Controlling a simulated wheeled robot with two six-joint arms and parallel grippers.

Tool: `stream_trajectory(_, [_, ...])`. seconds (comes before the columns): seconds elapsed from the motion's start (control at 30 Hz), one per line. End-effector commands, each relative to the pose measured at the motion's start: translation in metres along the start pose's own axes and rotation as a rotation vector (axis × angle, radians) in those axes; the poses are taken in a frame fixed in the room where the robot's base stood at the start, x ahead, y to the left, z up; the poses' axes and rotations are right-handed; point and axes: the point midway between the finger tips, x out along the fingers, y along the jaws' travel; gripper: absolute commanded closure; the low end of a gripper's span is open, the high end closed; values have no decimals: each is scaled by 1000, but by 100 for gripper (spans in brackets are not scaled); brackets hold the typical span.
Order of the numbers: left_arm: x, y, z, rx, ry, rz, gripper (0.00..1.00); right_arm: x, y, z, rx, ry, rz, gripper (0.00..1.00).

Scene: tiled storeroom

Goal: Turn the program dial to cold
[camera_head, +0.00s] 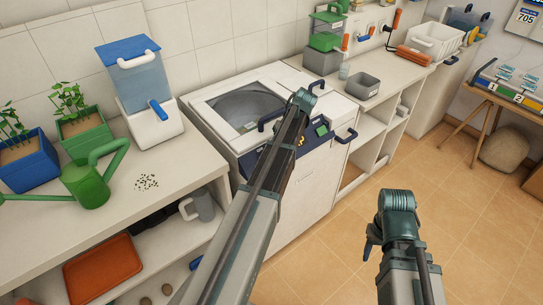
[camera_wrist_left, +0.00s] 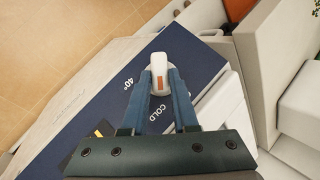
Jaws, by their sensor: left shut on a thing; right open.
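The washing machine (camera_head: 305,185) stands in the middle of the head view, with a dark control panel (camera_head: 321,129) on its front edge. In the left wrist view the white program dial (camera_wrist_left: 159,63) with an orange mark sits on the dark blue panel (camera_wrist_left: 196,65). The printed word COLD is just below the mark, and 40° is to its left. My left gripper (camera_wrist_left: 160,84) is shut on the dial, one blue finger on each side. In the head view my left arm hides the dial. My right gripper (camera_head: 369,243) is open and empty above the floor.
A dark handle (camera_head: 346,135) sticks out at the machine's right front. A counter with a watering can (camera_head: 90,180), plants and a dispenser (camera_head: 148,120) is on the left. The tiled floor (camera_head: 465,215) at right is clear.

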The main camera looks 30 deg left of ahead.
Motion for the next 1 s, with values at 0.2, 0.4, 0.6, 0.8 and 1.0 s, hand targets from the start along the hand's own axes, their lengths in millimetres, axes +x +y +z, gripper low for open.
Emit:
stream_trajectory(0.2, [1, 2, 1, 32, -2, -26, 100, 4, 0, 0, 0, 0, 0, 50])
stream_trajectory(0.4, [0, 2, 2, 37, -2, -32, 100, 4, 0, 0, 0, 0, 0, 50])
stream_trajectory(0.6, [0, 2, 2, 37, -3, -32, 100, 4, 0, 0, 0, 0, 0, 50])
stream_trajectory(0.8, [0, 1, 1, 36, -2, -32, 44, 4, 0, 0, 0, 0, 0, 50])
stream_trajectory(1.0, [0, 1, 1, 35, -1, -33, 43, 4, 0, 0, 0, 0, 0, 50])
